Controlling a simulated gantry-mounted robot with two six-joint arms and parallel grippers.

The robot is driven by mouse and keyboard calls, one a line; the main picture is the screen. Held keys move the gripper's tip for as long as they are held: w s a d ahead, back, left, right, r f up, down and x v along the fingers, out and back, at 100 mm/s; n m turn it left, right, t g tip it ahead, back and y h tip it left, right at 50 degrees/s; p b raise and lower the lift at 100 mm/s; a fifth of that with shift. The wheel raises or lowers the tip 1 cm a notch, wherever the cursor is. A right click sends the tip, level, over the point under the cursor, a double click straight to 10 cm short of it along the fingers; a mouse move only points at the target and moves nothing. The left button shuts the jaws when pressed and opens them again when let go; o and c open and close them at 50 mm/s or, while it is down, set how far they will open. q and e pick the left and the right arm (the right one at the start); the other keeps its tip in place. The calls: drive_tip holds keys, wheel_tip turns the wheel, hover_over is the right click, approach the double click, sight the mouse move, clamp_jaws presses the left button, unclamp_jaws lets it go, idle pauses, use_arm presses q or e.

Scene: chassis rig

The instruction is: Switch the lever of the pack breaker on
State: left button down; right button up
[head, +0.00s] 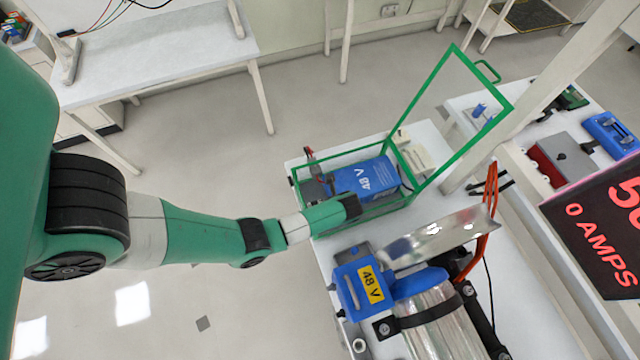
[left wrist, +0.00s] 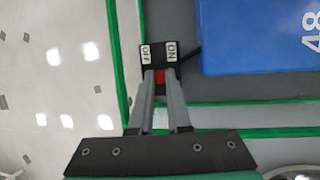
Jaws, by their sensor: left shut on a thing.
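The pack breaker (left wrist: 158,54) is a small black block with a white OFF label on its left and a white ON label on its right in the left wrist view. Its red lever (left wrist: 159,77) shows between my left gripper's fingertips, near the middle between the labels. I cannot tell which way the lever leans. My left gripper (left wrist: 159,84) is shut on the lever. In the head view my left arm reaches to the green-framed box (head: 365,213), and its wrist hides the fingers. The blue 48 V pack (head: 368,177) sits in this box. My right gripper is not in view.
The box's clear, green-edged lid (head: 450,110) stands open at the right. A blue 48 V unit (head: 350,290) and a silver cylinder (head: 437,325) are in front on the same bench. A dark display (head: 605,225) at the far right reads 0 AMPS.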

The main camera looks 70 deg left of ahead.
use_arm(q)
drive_tip(key=g+b, duration=0.1)
drive_tip(key=b, duration=0.1)
drive_tip(key=w+f+g+b, duration=0.1)
drive_tip(key=b, duration=0.1)
drive_tip(key=shift+w+f+m, duration=0.15)
drive_tip(key=shift+w+m, duration=0.1)
drive_tip(key=shift+m, duration=0.05)
drive_tip(key=shift+g+b, duration=0.35)
drive_tip(key=shift+g, duration=0.15)
drive_tip(key=shift+r, duration=0.4)
drive_tip(key=c, duration=0.9)
unclamp_jaws()
drive_tip(key=shift+o, duration=0.2)
drive_tip(key=shift+r, duration=0.1)
drive_tip(key=p+v, duration=0.3)
drive_tip(key=v, duration=0.8)
drive_tip(key=shift+w+r, duration=0.15)
drive_tip(key=shift+w, duration=0.1)
